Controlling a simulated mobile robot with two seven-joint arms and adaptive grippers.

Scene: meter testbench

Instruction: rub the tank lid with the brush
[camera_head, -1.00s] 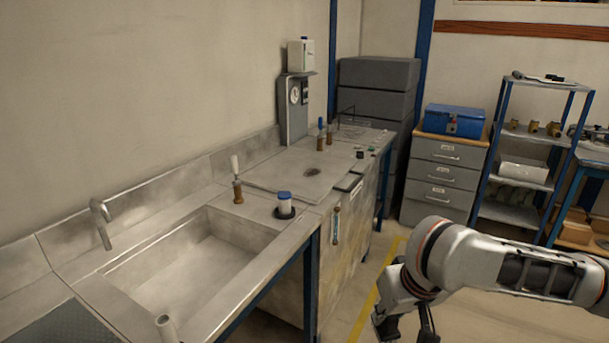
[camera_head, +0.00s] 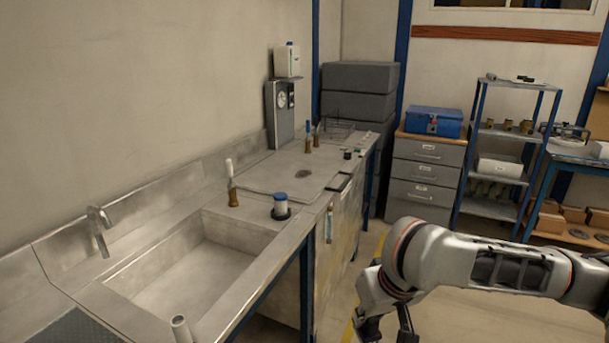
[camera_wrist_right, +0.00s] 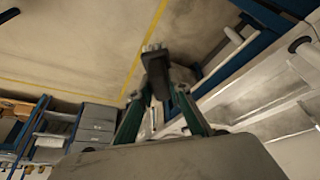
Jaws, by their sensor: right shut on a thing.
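The tank lid (camera_head: 268,179) is a flat grey metal plate on the bench top, beyond the sink in the head view. It has a dark brownish spot (camera_head: 302,174) on it. My right gripper (camera_head: 387,331) hangs at the lower edge of the head view, over the floor to the right of the bench and apart from the lid. In the right wrist view, its greenish fingers are closed on a dark block with a pale tip (camera_wrist_right: 157,66), which looks like the brush. The head view does not show the held brush. My left gripper is not in view.
The sink (camera_head: 185,270) with its tap (camera_head: 99,230) lies nearer on the bench. A white-handled tool (camera_head: 232,188) and a blue-capped container (camera_head: 280,206) stand between sink and lid. Drawers with a blue case (camera_head: 434,121) and a shelf rack (camera_head: 500,160) stand at right. Floor lies before them.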

